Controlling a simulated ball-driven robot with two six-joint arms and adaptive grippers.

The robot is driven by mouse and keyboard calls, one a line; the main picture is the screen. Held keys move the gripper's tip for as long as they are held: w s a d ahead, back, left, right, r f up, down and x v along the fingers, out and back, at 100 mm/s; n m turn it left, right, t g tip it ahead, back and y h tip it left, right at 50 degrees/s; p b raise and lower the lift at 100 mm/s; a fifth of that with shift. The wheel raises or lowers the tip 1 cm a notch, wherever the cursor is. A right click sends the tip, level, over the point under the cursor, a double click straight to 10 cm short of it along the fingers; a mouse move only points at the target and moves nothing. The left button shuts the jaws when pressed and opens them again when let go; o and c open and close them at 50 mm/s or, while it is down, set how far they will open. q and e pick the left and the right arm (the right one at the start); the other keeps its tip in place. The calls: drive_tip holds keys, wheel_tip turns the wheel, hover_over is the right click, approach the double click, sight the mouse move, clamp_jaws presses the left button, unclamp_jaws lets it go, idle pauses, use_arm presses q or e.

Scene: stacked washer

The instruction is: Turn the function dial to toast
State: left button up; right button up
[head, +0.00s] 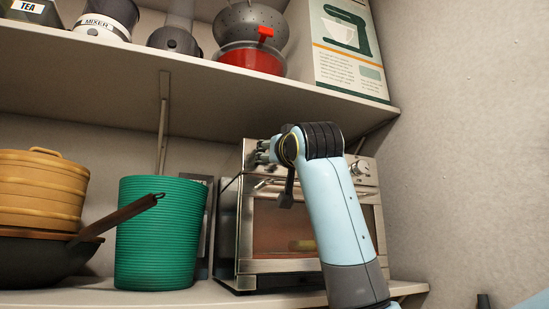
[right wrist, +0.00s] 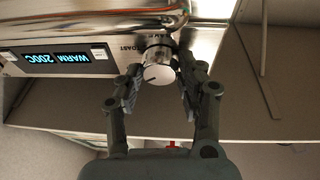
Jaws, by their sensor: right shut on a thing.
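The toaster oven (head: 228,240) stands on the lower shelf against the right wall. My right gripper (head: 264,150) is at the upper left of its front. In the right wrist view the function dial (right wrist: 159,74) is a pale round knob with a dark pointer line, and my right gripper's fingers are shut on its two sides. Printed labels, one reading TOAST, ring the dial and are partly hidden by the fingers. The lit display (right wrist: 58,58) reads WARM 200C, upside down in this view. In the head view my gripper hides the dial. My left gripper is not in view.
Another knob (head: 362,170) is at the oven's upper right. A green ribbed bin (head: 160,240) stands left of the oven, beside a wok (head: 40,258) with a wooden handle and a bamboo steamer (head: 42,185). The upper shelf (head: 190,75) runs just above the oven.

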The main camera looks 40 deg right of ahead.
drive_tip(key=m+g+h, duration=0.1)
drive_tip(key=m, duration=0.3)
drive_tip(key=m+g+h+b, duration=0.1)
drive_tip(key=m, duration=0.3)
drive_tip(key=shift+a, duration=0.2)
drive_tip(key=m+g, duration=0.1)
drive_tip(key=m, duration=0.2)
drive_tip(key=m+g, duration=0.1)
drive_tip(key=m, duration=0.2)
drive_tip(key=shift+r+m+h, duration=0.2)
drive_tip(key=shift+m+h, duration=0.2)
drive_tip(key=o, duration=1.1)
drive_tip(key=shift+o, duration=0.2)
drive_tip(key=v, duration=1.2)
